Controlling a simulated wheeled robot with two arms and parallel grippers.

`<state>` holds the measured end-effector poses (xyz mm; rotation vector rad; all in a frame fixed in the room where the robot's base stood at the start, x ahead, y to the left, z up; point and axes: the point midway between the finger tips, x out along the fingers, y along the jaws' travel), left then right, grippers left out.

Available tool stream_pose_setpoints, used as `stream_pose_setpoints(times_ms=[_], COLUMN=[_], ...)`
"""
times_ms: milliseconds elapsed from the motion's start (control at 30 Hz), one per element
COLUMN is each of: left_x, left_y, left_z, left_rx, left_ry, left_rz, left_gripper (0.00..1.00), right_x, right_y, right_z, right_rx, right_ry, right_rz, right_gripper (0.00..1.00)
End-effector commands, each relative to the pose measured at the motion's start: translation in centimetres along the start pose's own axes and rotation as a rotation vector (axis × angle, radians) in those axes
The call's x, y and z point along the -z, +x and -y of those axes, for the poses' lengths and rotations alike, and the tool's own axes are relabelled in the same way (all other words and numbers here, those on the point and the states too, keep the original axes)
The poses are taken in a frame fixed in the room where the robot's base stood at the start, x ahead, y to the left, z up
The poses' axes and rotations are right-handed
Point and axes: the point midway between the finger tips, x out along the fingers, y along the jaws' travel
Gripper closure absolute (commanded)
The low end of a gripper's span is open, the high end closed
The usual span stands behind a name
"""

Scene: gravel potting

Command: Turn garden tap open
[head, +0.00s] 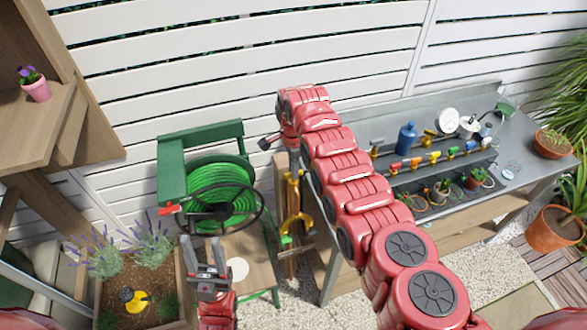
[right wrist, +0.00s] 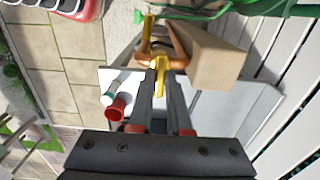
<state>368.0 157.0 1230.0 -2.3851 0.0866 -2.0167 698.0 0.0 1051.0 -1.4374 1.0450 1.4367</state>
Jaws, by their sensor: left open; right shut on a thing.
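In the right wrist view, the garden tap shows as a yellow handle (right wrist: 160,63) with copper-coloured pipework (right wrist: 178,44) behind it, beside a wooden post (right wrist: 212,58). My right gripper (right wrist: 161,76) is shut on the yellow handle, its two dark fingers on either side. In the head view my red right arm reaches up to the fence side, and I cannot make out the tap handle there. My left gripper (head: 208,268) is open and empty, low in the head view in front of the hose reel, away from the tap.
A green hose reel (head: 222,195) stands left of my right arm. Yellow-handled tools (head: 291,205) stand beside it. A planter (head: 130,275) with lavender is at the lower left. A metal bench (head: 515,145) with valves and small pots is on the right. A white fence stands behind.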

Motion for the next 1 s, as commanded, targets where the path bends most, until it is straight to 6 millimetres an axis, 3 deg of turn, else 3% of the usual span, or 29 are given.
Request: stream_pose_setpoints(times_ms=[267,467,1000], left_x=[0.0,-0.3,-1.6], left_y=[-0.3,-1.6,-9.4], left_z=[0.0,-0.1,-0.5], left_rx=[0.0,0.0,0.0], left_ry=[0.0,0.0,0.0], left_rz=[0.0,0.0,0.0], left_gripper=[0.5,0.5,0.5], right_x=[0.0,0.0,0.0], right_y=[0.1,0.4,0.7], right_z=[0.0,0.1,0.1], right_rx=[0.0,0.004,0.006], right_ry=[-0.01,-0.072,-0.525], right_rz=[0.0,0.001,-0.001], right_gripper=[1.0,1.0,1.0])
